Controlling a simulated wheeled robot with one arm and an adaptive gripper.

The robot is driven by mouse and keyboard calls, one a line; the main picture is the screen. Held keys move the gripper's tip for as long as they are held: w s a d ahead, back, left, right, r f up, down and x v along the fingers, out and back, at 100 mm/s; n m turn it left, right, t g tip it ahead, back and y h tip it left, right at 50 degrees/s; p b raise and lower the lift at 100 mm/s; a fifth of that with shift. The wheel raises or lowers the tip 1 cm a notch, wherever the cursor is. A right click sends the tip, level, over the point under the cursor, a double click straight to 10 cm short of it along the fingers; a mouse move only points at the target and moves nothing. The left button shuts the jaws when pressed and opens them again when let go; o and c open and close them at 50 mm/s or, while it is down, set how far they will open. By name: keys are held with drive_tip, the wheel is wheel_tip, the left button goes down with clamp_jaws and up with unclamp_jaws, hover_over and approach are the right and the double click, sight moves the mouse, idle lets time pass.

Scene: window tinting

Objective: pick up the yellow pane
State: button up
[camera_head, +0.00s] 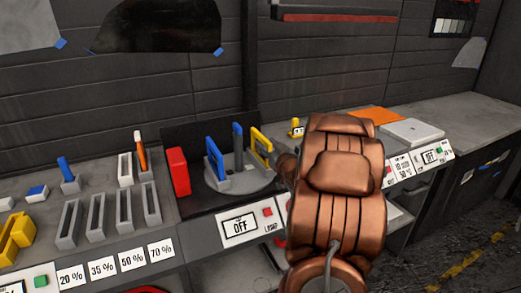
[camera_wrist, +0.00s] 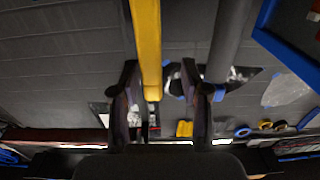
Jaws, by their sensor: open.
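The yellow pane (camera_head: 261,146) stands upright like a frame on the right side of a round grey disc (camera_head: 256,182) on the bench. In the wrist view the yellow pane (camera_wrist: 147,40) shows as an upright bar, between the lines of my two fingers and nearer the left one. My gripper (camera_wrist: 160,78) is open. I cannot tell whether a finger touches the pane. In the head view my gripper is mostly hidden behind my copper-coloured arm, just right of the pane.
A blue frame (camera_head: 214,160) and a grey post (camera_head: 238,145) with a blue top stand left of the pane; the post (camera_wrist: 227,40) is close to my right finger in the wrist view. A red block (camera_head: 178,171) and several grey slotted holders (camera_head: 96,216) are further left.

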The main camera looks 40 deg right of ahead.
sight(262, 140)
drive_tip(key=shift+d+f+p+x, duration=0.15)
drive_tip(key=shift+p+x, duration=0.3)
drive_tip(key=shift+x, duration=0.75)
drive_tip(key=shift+d+f+p+x, duration=0.15)
drive_tip(key=shift+p+x, duration=0.25)
drive_tip(key=shift+x, duration=0.75)
drive_tip(key=shift+s+r, duration=0.1)
clamp_jaws()
